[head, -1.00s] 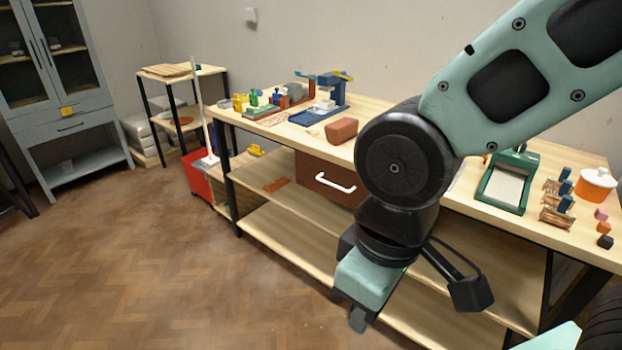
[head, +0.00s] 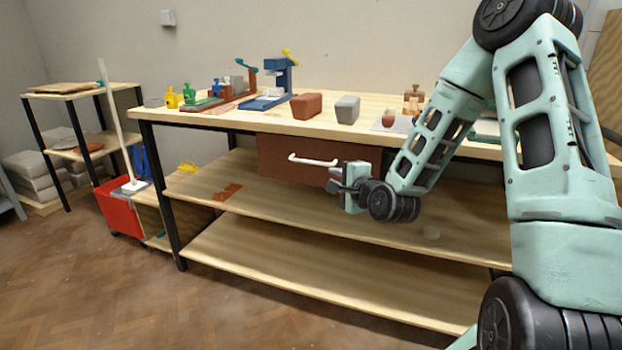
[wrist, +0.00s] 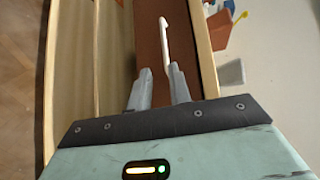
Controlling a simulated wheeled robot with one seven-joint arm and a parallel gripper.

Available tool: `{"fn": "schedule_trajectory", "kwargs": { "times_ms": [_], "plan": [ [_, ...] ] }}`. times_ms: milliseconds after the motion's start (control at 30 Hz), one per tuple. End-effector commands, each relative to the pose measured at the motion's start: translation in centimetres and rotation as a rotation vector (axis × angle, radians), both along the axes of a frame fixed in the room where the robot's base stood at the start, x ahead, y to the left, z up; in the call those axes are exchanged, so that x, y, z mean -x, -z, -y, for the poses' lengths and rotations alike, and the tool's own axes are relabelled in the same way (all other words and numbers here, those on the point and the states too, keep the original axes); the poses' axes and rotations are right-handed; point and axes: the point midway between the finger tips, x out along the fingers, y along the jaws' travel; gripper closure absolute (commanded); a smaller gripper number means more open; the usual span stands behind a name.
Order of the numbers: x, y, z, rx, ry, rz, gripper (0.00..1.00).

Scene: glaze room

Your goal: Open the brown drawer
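The brown drawer (head: 275,148) hangs under the worktable's top, and its front looks closed. Its white bar handle (head: 314,161) runs level across the front. In the head view my gripper (head: 334,179) is in front of the drawer's right part, just right of the handle and slightly lower. In the wrist view my gripper (wrist: 158,74) is open, with both fingers apart and nothing held. There the drawer (wrist: 149,32) lies ahead and the handle (wrist: 165,38) reaches down to near the right fingertip. I cannot tell whether they touch.
The worktable (head: 365,104) carries a brown block (head: 307,106), a grey block (head: 347,110) and a blue press (head: 280,80) on top. Its middle shelf (head: 290,196) lies below the drawer. A red bucket (head: 120,209) with a mop stands left. Floor in front is clear.

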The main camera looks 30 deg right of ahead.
Motion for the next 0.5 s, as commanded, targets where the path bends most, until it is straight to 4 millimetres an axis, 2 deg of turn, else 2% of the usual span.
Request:
{"fn": "schedule_trajectory", "kwargs": {
  "times_ms": [100,233,500],
  "plan": [
    [-0.3,0.2,1.2,-0.031,0.031,0.034,0.80],
    [-1.7,0.3,1.3,-0.034,0.032,0.038,0.80],
    [-7.0,1.1,1.9,-0.032,0.032,0.038,0.80]
  ]
}}
